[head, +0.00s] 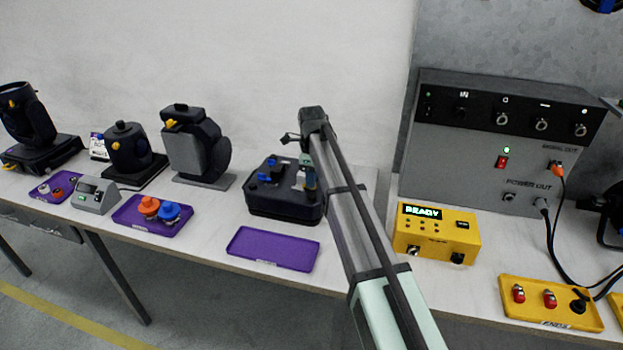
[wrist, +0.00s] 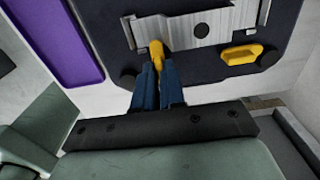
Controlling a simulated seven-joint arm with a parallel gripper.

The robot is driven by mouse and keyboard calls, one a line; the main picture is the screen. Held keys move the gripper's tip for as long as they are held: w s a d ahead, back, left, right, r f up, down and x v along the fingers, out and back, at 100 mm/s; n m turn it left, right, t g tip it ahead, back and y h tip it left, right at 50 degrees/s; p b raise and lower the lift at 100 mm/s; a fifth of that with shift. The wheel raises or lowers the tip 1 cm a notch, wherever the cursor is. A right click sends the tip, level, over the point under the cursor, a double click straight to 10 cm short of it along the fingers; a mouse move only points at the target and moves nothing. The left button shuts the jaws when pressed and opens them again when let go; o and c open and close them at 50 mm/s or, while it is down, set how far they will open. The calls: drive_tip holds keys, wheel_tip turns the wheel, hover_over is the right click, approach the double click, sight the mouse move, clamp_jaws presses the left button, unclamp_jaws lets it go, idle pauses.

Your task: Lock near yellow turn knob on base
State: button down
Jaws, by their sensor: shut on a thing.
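The dark base (head: 262,205) stands on the bench, and its top with a metal plate (wrist: 200,28) fills the upper part of the wrist view. My gripper (wrist: 157,72) has blue fingers, shut on a yellow turn knob (wrist: 156,50) at the plate's lower edge. The fingers hide part of this knob. A second yellow knob (wrist: 241,54) lies to the right, lying crosswise in the picture and clear of the fingers. In the head view my gripper (head: 307,176) is over the right side of the base, and the arm hides part of that side.
An empty purple tray (head: 272,249) lies in front of the base. Dark lamp units (head: 195,145) and a purple tray with orange and blue parts (head: 135,222) are to the left.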

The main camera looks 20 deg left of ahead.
drive_tip(key=c, duration=1.5)
unclamp_jaws()
drive_tip(key=shift+r, duration=0.15)
wheel_tip(320, 180, up, 14)
drive_tip(key=shift+f, duration=0.2)
